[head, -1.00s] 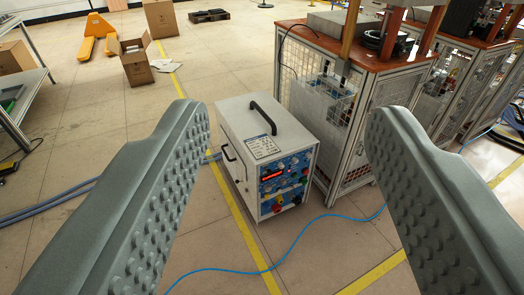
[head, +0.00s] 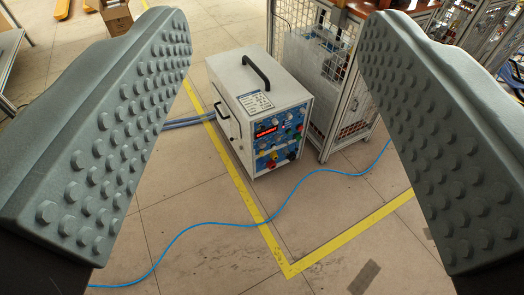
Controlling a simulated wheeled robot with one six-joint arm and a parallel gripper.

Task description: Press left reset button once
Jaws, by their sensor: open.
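The induction heater (head: 257,105) is a white box with a black top handle, standing on the floor in the middle of the view. Its blue front panel (head: 279,139) faces right and toward me, with a lit red display (head: 266,132) and several small coloured knobs and buttons. The left reset button is too small to tell apart from the others. My gripper (head: 275,22) is open and empty. Its two grey studded fingers stand at the left and right, apart from the heater, which shows between them at a distance.
A mesh-sided workstation (head: 335,75) stands close behind and right of the heater. A blue cable (head: 210,224) runs across the floor in front, over yellow floor tape (head: 265,228). Grey-blue hoses (head: 188,122) lie left of the heater.

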